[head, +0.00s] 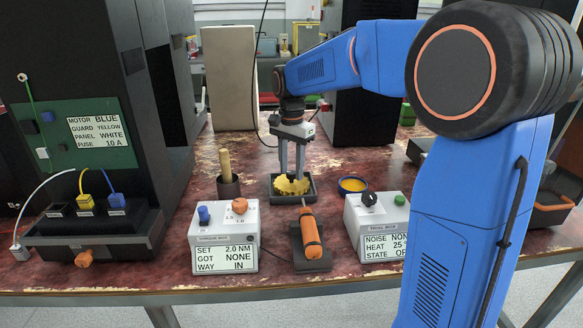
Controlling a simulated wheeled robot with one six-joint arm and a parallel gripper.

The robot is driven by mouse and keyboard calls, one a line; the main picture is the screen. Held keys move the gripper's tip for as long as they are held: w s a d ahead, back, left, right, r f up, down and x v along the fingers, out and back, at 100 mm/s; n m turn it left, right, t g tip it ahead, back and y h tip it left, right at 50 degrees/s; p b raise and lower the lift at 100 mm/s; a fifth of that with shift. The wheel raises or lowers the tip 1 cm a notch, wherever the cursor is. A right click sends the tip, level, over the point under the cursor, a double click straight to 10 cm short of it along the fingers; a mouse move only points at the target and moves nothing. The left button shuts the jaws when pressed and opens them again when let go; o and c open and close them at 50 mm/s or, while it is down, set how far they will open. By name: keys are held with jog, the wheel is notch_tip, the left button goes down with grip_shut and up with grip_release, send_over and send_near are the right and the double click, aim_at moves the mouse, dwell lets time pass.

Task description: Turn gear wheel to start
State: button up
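A yellow gear wheel (292,186) lies in a small dark tray (276,197) near the middle of the table. My gripper (291,173) points straight down over it, with its two fingers a small gap apart. The fingertips reach the gear's top or just behind it; whether they grip it cannot be made out. Just in front, an orange-handled driver (311,232) rests on a dark stand. The trial box (375,227) at the right has a black knob (369,199) and a green button (399,200). Its screen shows noise, heat and state lines, partly hidden by my arm.
A torque box (223,238) reading 2.0 NM stands front left of the tray. A dark cup (228,187) with a wooden handle and a blue-rimmed yellow bowl (352,185) flank the tray. A cabinet with cables fills the left. Bare table lies behind the cup.

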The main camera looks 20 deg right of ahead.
jog(key=c, duration=0.7)
jog(key=shift+n, duration=0.3)
jog(key=n, duration=1.9)
jog(key=shift+n, duration=0.3)
